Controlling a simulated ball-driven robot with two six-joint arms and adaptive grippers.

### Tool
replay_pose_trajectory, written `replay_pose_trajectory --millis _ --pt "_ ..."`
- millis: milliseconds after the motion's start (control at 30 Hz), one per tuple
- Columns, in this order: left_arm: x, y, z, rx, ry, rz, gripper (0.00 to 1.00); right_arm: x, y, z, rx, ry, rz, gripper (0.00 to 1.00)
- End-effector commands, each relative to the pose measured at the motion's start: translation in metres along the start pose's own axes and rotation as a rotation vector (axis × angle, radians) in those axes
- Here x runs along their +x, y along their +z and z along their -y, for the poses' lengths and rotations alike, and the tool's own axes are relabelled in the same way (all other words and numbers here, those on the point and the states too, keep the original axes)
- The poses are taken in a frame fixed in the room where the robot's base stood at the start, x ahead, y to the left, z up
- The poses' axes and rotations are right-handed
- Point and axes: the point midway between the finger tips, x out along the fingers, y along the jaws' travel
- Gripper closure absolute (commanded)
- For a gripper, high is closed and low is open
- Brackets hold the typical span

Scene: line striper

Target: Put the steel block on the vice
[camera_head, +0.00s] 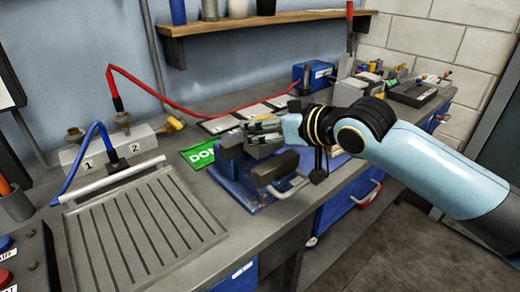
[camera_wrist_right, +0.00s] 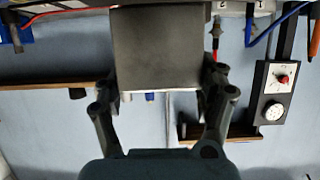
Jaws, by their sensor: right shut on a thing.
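The steel block (camera_wrist_right: 155,47) is a dark grey box in the right wrist view, between the two fingers of my right gripper (camera_wrist_right: 164,82). The gripper is shut on it. In the head view my right gripper (camera_head: 259,130) reaches in from the right, over the blue vice (camera_head: 240,190) with its dark jaws. Dark grey box shapes lie just under the fingers there. I cannot tell the held block clearly from a vice jaw, nor whether it touches the vice. My left gripper is not in view.
A green sign (camera_head: 199,154) lies behind the vice, partly hidden. A grooved grey plate (camera_head: 145,225) lies to the left. A grey block with numbered sockets (camera_head: 110,148) and red and blue cables stands behind it. A wooden shelf (camera_head: 260,21) hangs on the wall.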

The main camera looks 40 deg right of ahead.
Motion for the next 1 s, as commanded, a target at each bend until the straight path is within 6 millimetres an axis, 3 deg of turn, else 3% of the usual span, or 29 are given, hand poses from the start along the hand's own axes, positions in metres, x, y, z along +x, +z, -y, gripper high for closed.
replay_pose_trajectory --millis 200,500,900,933,1000 --pt "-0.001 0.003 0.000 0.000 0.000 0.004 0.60 0.012 0.004 0.012 -0.002 0.000 -0.002 0.86" --pt "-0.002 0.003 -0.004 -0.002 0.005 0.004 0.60 0.026 0.039 0.012 -0.003 0.001 -0.002 0.86" --pt "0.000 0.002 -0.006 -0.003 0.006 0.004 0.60 0.028 0.044 0.012 -0.003 0.001 -0.003 0.86" --pt "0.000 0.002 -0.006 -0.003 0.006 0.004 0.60 0.028 0.045 0.012 -0.003 0.001 0.001 0.24" --pt "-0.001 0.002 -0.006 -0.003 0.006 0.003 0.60 0.027 0.045 0.012 -0.003 0.001 0.002 0.15"
